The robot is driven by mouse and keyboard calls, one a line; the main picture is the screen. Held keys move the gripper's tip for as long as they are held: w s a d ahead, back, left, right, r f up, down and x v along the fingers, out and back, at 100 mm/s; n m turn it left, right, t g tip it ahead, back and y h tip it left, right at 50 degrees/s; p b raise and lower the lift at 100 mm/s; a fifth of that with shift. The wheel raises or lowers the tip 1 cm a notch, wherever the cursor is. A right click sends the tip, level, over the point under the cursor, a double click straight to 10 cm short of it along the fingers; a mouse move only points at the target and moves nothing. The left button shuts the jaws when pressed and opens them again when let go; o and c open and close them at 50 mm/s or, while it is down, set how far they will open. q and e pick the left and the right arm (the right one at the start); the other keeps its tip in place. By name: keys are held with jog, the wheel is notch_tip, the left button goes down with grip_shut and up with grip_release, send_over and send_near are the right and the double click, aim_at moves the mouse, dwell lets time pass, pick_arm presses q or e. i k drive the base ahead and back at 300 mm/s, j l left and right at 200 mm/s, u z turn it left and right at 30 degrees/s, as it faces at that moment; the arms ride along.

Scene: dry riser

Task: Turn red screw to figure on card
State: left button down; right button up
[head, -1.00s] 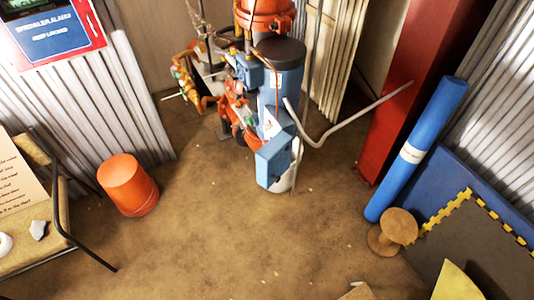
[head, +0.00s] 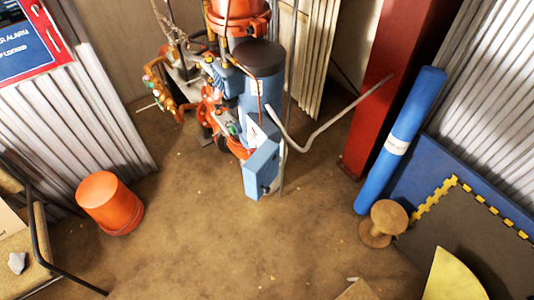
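The riser assembly stands at the back centre, with a blue cylinder (head: 262,85), orange-red pipework (head: 215,115) and a blue box (head: 262,168) low at its front. A red screw cannot be made out on it at this size. A pale card (head: 10,222) on the chair at the left edge is almost wholly cut off, and its writing is not readable here. Neither of my grippers shows in the head view.
An orange bucket (head: 108,203) stands left, by the chair (head: 38,245). A red column (head: 375,90), blue roll (head: 400,140), wooden spool (head: 383,223) and dark mat (head: 465,235) line the right. A grey bent pipe (head: 335,122) juts right from the riser. The middle floor (head: 225,240) is clear.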

aim_at(251, 151)
jog(key=i+j+z, duration=0.1)
jog(key=z, duration=0.35)
jog(key=j+z, duration=0.35)
jog(key=z, duration=0.15)
jog(key=j+z, duration=0.3)
jog(key=z, duration=0.15)
jog(key=j+z, duration=0.25)
jog(key=z, duration=0.2)
jog(key=i, duration=0.05)
